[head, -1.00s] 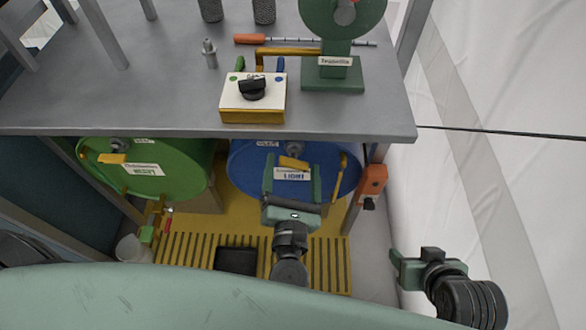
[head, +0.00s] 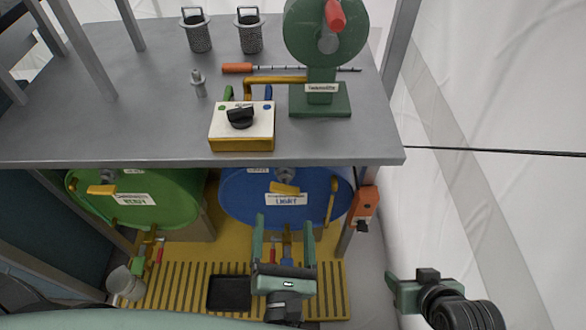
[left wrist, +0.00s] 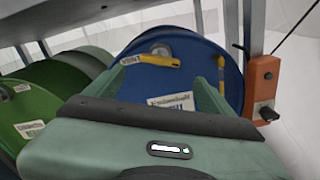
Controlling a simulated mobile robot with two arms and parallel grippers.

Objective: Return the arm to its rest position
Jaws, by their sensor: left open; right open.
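My left gripper (head: 284,238) is open and empty. It points forward just below and in front of the blue drum (head: 240,195) under the bench. In the left wrist view its two fingers stand apart with the blue drum (left wrist: 205,62) beyond them and nothing between them. Whether a fingertip touches the drum I cannot tell, but a gap seems to show. My right gripper (head: 400,290) is at the lower right, beside the bench. It is seen side-on and holds nothing I can see.
The grey bench top (head: 120,115) hangs over the drums and carries a valve box (head: 240,137), a green wheel stand (head: 320,100) and two mesh baskets. A green drum (head: 150,218) lies left. An orange box (head: 364,205) is on the bench leg. A black tray (head: 230,293) lies on the yellow slatted floor.

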